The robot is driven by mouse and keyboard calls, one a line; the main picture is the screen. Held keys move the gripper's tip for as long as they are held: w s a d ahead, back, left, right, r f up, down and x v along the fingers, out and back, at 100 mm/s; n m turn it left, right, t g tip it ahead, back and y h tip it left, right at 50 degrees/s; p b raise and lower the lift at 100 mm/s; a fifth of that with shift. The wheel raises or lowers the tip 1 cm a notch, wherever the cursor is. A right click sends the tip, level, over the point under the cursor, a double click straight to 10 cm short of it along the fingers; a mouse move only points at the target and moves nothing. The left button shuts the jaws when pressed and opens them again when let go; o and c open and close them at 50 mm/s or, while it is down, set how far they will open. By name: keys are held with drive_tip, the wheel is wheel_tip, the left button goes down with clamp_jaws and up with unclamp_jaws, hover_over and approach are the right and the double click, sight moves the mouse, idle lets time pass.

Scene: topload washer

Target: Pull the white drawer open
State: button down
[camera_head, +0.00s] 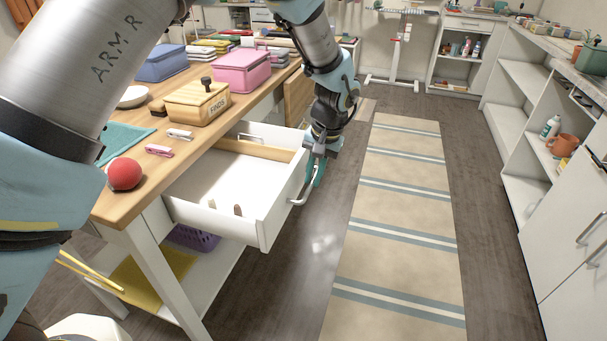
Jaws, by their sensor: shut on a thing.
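The white drawer (283,212) stands pulled out from under the wooden table top (215,140). Its inside shows a pale floor, a wooden divider at the back and small brown pieces near the front. A metal handle (300,197) is on its outer face. My gripper (314,176) is at the handle, pointing down, and is shut on it. The fingertips are small and partly hidden against the handle.
A red ball (125,174), pegs (180,134), a wooden box (197,103) and a pink bin (241,71) are on the table. A striped rug (400,220) lies on open floor to the right. White shelves (525,120) line the right side.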

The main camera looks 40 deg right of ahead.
drive_tip(key=shift+d, duration=0.1)
drive_tip(key=c, duration=1.2)
unclamp_jaws()
drive_tip(key=shift+o, duration=0.2)
wheel_tip(320, 180, up, 11)
drive_tip(key=s+b, duration=0.2)
drive_tip(key=shift+d+f, duration=0.15)
drive_tip(key=shift+d, duration=0.3)
